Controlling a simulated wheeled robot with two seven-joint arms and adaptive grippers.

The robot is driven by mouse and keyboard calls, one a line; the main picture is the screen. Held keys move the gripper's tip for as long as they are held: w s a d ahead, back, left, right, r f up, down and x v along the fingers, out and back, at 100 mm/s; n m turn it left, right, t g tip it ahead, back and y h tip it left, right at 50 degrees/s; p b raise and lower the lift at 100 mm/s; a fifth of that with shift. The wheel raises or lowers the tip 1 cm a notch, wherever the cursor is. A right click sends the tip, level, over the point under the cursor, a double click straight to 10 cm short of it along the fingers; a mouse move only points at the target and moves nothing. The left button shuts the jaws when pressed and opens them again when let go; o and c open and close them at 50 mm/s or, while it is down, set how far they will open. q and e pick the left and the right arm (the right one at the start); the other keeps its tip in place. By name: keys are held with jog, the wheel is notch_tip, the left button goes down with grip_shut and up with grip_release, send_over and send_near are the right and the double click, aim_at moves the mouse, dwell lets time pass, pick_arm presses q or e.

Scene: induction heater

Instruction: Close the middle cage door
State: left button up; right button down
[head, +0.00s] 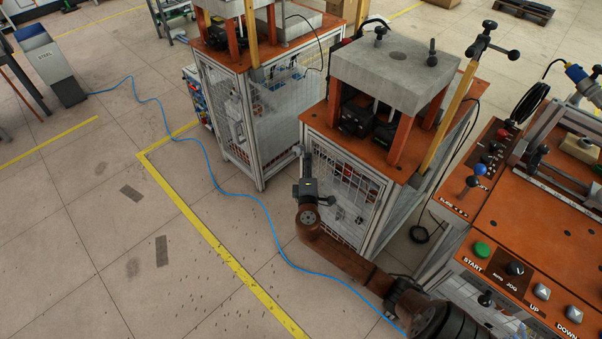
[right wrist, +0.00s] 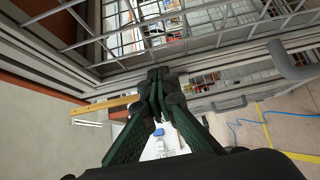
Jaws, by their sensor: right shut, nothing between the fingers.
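The middle cage (head: 375,215) stands under an orange table top in the head view. Its mesh door (head: 345,185) faces the lower left, close to the frame; I cannot tell whether it is fully closed. My right gripper (head: 302,155) is at the left edge of this door, just below the table top corner. In the right wrist view, my right gripper (right wrist: 158,85) is shut and empty, its tips close to a grey metal frame bar (right wrist: 205,65). White mesh (right wrist: 150,30) lies beyond it. Contact with the bar is unclear. My left gripper is out of view.
Another caged machine (head: 245,110) stands behind to the left. A control panel (head: 520,270) with buttons and levers is at right. A blue cable (head: 215,190) and yellow line (head: 205,235) cross the floor. The floor at left is mostly clear.

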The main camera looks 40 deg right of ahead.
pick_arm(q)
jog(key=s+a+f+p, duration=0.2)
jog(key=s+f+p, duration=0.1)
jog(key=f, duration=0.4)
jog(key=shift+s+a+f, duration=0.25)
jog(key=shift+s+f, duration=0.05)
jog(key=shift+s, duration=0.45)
pick_arm(e)
jog(key=w+a+v, duration=0.1)
jog(key=a+v, duration=0.1)
jog(key=v, duration=1.1)
jog(key=shift+w, duration=0.4)
jog(key=shift+d, duration=0.1)
